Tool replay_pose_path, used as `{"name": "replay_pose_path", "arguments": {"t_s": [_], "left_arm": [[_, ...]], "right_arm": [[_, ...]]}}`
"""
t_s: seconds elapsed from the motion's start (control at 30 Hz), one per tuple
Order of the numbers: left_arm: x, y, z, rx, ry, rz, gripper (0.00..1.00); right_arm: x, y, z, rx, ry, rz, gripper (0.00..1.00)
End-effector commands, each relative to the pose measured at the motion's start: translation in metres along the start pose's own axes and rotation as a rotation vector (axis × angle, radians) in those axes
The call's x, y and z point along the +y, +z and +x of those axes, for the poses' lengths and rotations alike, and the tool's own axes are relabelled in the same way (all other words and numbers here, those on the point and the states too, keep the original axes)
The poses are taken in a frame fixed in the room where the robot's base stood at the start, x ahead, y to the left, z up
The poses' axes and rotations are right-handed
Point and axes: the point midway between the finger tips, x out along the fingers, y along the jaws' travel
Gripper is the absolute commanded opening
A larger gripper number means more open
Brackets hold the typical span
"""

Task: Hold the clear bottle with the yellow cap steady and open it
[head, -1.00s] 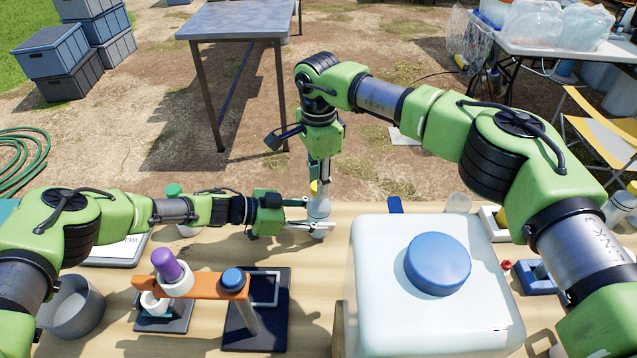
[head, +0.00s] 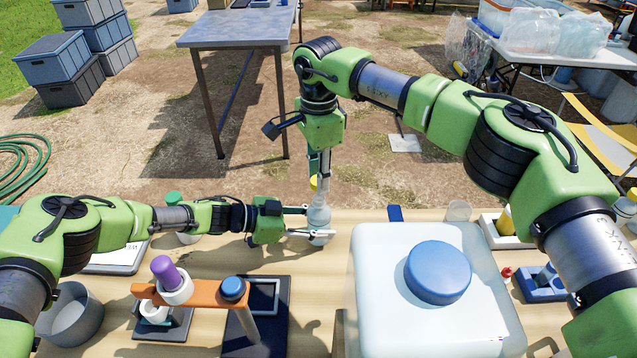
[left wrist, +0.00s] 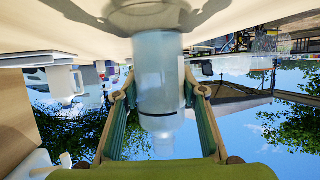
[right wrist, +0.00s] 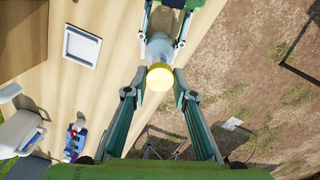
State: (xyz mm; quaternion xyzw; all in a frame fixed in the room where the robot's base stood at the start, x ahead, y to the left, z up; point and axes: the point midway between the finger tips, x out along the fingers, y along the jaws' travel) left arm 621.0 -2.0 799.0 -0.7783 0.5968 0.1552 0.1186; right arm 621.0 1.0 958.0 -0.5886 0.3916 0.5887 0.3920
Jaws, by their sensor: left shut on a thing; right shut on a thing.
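The clear bottle (head: 318,216) stands upright at the far edge of the wooden table. My left gripper (head: 319,223) is shut around its body from the side. In the left wrist view the bottle (left wrist: 160,75) shows upside down between my left fingers, its clear neck showing no yellow. The yellow cap (head: 314,183) is above the bottle, between the fingertips of my right gripper (head: 318,181), which points down and is shut on it. The cap (right wrist: 160,77) also shows in the right wrist view, in front of the bottle. The cap appears apart from the neck.
A large white container with a blue lid (head: 438,272) stands right of the bottle. An orange stand (head: 195,291) holding a purple-capped vessel is at front left, near a grey bowl (head: 70,310).

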Motion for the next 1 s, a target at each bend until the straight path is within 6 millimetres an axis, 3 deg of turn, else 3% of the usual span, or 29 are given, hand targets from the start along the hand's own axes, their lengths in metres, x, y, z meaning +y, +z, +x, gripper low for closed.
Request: {"name": "replay_pose_path", "arguments": {"t_s": [0.1, 0.3, 0.33, 0.4, 0.77, 1.0], "left_arm": [[0.0, 0.001, 0.0, -0.001, 0.0, 0.0, 0.0], [0.0, 0.001, 0.0, -0.001, 0.0, 0.0, 0.0], [0.0, 0.0, 0.0, 0.0, 0.0, 0.0, 0.46], [0.0, 0.0, 0.0, -0.001, 0.0, 0.0, 0.58], [0.0, 0.0, -0.002, 0.0, -0.001, 0.0, 0.58], [-0.001, 0.001, -0.034, 0.0, -0.003, -0.002, 0.58]], "right_arm": [[0.0, 0.0, -0.012, 0.0, -0.002, 0.0, 0.0], [0.0, 0.0, -0.013, 0.0, 0.0, 0.0, 0.0], [0.0, 0.0, -0.012, 0.0, 0.0, 0.0, 0.0], [0.0, 0.0, -0.012, 0.0, 0.0, 0.0, 0.0], [0.0, 0.0, -0.012, 0.0, 0.0, 0.0, 0.0], [0.0, 0.0, -0.012, 0.0, 0.0, 0.0, 0.0]]}}
